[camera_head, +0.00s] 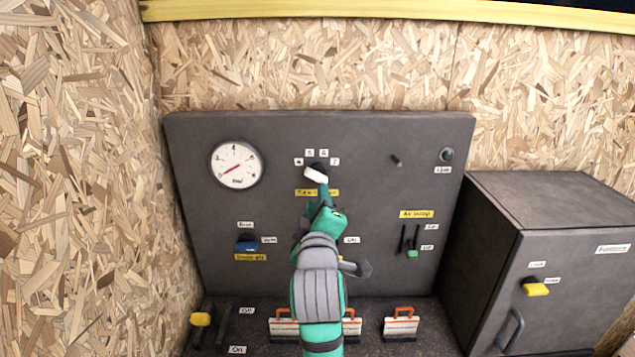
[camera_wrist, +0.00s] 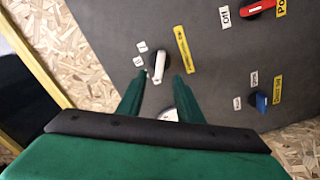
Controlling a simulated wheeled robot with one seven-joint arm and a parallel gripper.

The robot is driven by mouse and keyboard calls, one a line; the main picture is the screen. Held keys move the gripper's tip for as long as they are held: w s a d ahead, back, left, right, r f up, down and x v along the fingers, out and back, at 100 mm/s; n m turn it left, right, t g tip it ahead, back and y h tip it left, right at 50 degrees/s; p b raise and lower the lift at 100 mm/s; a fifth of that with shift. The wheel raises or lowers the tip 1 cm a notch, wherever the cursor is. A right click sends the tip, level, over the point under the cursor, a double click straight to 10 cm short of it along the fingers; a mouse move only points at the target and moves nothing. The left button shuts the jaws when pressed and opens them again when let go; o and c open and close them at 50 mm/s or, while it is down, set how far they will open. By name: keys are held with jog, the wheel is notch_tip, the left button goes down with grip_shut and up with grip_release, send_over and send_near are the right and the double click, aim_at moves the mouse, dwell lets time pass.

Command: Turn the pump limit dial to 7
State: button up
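The pump limit dial has a white handle (camera_head: 315,174) on a dark hub, high on the grey panel. A yellow label (camera_head: 303,192) below is partly hidden by my gripper (camera_head: 319,187). In the wrist view the white handle (camera_wrist: 158,66) lies between the two green fingertips of my gripper (camera_wrist: 160,76). Gaps show on both sides, so the gripper is open around it. I cannot tell exactly which number the handle points to.
A round gauge (camera_head: 236,164) is left of the dial. A blue switch (camera_head: 247,246) and a green-tipped lever (camera_head: 412,253) sit lower. A grey cabinet (camera_head: 565,260) with a yellow handle stands right. A chipboard wall (camera_head: 75,170) closes the left side.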

aim_at(318, 179)
jog(key=w, duration=0.8)
jog(key=shift+w, duration=0.3)
jog(key=shift+w+a, duration=0.15)
jog(key=shift+w, duration=0.6)
jog(key=shift+d, duration=0.2)
jog(key=shift+s, duration=0.1)
grip_shut()
